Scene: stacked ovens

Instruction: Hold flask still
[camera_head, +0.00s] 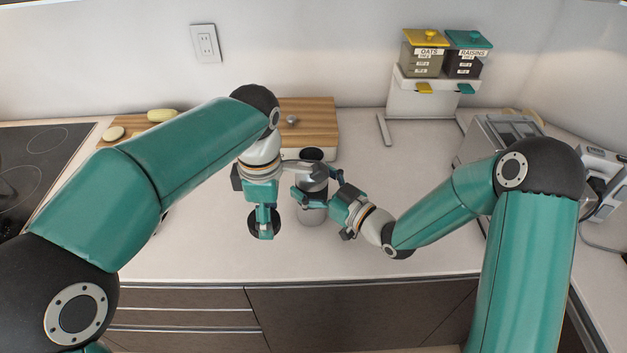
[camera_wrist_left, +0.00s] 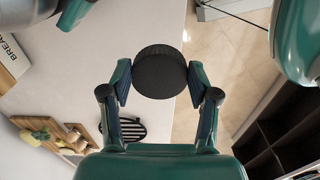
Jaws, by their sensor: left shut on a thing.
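The flask (camera_head: 313,214) is a grey metallic cylinder standing upright on the counter, in the middle of the head view. Its dark round top (camera_head: 311,154) faces up. My right gripper (camera_head: 318,190) has its fingers on either side of the flask's body, and I cannot tell whether they press on it. My left gripper (camera_head: 265,229) is shut on a round black lid (camera_wrist_left: 160,73), left of the flask and apart from it. The lid also shows below the fingers in the head view (camera_head: 253,222).
Dispensers labelled oats (camera_head: 424,60) and raisins (camera_head: 464,63) stand at the back right, with a toaster (camera_head: 495,132) nearer. A cooktop (camera_head: 35,165) is at the left. The counter front (camera_head: 340,262) is clear.

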